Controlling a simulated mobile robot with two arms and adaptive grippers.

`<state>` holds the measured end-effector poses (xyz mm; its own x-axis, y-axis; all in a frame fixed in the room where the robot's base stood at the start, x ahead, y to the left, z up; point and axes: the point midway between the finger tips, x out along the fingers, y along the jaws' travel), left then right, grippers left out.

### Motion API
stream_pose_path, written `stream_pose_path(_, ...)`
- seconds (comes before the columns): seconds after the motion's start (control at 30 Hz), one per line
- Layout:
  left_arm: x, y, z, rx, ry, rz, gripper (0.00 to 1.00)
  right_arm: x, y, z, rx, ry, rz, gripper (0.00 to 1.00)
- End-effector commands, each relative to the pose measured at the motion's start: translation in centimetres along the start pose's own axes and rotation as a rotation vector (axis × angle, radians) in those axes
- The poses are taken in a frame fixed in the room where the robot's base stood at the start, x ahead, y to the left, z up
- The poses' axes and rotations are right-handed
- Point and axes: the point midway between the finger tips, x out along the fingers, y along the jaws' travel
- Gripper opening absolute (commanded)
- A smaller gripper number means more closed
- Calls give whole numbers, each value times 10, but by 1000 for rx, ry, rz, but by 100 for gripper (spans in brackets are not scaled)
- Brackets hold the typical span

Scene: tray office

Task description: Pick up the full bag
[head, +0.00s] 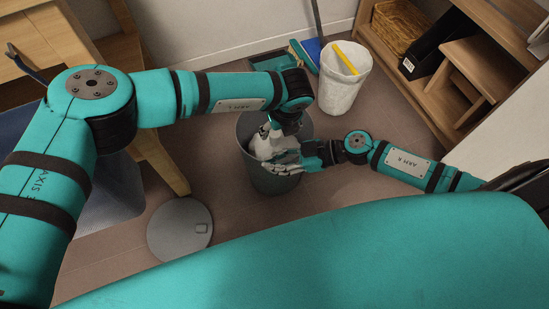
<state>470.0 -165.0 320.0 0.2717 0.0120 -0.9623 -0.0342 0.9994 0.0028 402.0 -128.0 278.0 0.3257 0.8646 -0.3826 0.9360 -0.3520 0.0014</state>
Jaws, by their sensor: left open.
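A white bag (262,147) shows inside a dark grey bin (270,184) on the floor near the middle of the head view. My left gripper (270,133) points down into the bin's mouth from above, at the bag; its jaws are open. My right gripper (284,165) reaches in from the right at the near side of the bin's mouth, close to the bag and just below the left gripper. Its fingers overlap the bag and rim in the picture, so I cannot tell whether they touch or grip. Much of the bag is hidden by the grippers and bin wall.
A round grey lid (180,229) lies on the floor at left. A white-lined bin (340,92) holding a yellow item stands behind, beside a broom and dustpan (270,61). Wooden shelves (470,62) stand at right, a wooden desk (45,38) at left.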

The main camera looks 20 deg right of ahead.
Motion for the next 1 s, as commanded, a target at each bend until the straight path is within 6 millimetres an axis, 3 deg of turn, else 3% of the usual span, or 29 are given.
stream_pose_path(0.13,26,0,-1,-1,2,-1,62,-1,2,3,5,-6,5,0)
stream_pose_path(0.37,44,0,0,-1,3,-1,62,-1,2,3,5,-6,5,0)
stream_pose_path(0.7,86,-1,2,-2,5,-3,62,-1,2,3,5,-6,5,0)
stream_pose_path(1.0,92,0,3,-1,3,-2,62,-1,2,3,5,-6,5,0)
